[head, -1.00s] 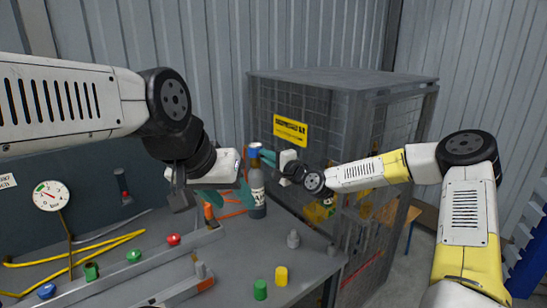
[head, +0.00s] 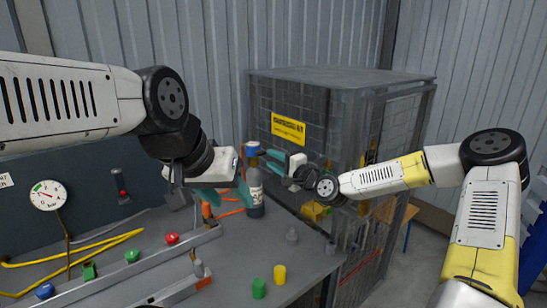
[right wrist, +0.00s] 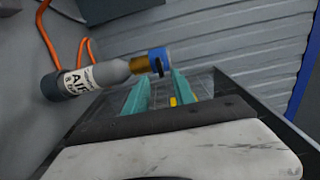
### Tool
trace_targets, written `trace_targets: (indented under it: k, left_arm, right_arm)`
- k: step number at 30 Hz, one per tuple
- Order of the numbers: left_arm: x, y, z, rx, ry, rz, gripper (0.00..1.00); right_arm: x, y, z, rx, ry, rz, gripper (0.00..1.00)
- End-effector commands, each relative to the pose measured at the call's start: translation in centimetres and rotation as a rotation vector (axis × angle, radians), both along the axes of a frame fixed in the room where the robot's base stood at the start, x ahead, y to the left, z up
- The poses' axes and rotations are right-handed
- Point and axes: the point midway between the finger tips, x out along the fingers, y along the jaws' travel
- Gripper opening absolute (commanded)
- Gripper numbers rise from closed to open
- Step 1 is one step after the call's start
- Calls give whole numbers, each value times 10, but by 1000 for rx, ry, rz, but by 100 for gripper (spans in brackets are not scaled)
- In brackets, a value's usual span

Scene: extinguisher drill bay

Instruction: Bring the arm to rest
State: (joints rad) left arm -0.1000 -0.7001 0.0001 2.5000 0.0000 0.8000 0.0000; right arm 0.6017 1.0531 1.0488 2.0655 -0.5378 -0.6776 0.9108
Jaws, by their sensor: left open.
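My left gripper (head: 228,194) hangs over the bench in front of the grey bottle (head: 254,192), with its teal fingers apart. It holds nothing that I can see. The bottle stands upright with a blue cap and a white label, and also shows in the right wrist view (right wrist: 95,77). My right gripper (head: 273,160) reaches in from the right at the height of the bottle's top. In the right wrist view its teal fingers (right wrist: 162,90) are apart, with the blue cap near their tips. I cannot tell whether the fingers touch the cap.
A wire cage (head: 340,120) with a yellow sign stands behind my right forearm. The bench (head: 225,265) carries a green cylinder (head: 259,288), a yellow cylinder (head: 279,274), grey pieces and a rail with coloured knobs. A gauge (head: 48,195) is on the left panel.

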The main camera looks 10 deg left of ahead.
Motion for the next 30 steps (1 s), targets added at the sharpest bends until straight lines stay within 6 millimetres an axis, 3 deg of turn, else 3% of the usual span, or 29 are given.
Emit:
trace_targets:
  k: [6,19,25,30]
  left_arm:
    - [0,0,0,0,0,0,50]
    - [0,0,0,0,0,0,50]
    - [0,0,0,0,0,0,50]
    - [0,0,0,0,0,0,50]
  right_arm:
    - [-16,-17,0,1,1,0,31]
    - [-21,-15,-3,-35,-2,12,31]
    - [-48,-7,-30,-330,-11,101,31]
    - [-77,-29,-52,-677,-14,177,31]
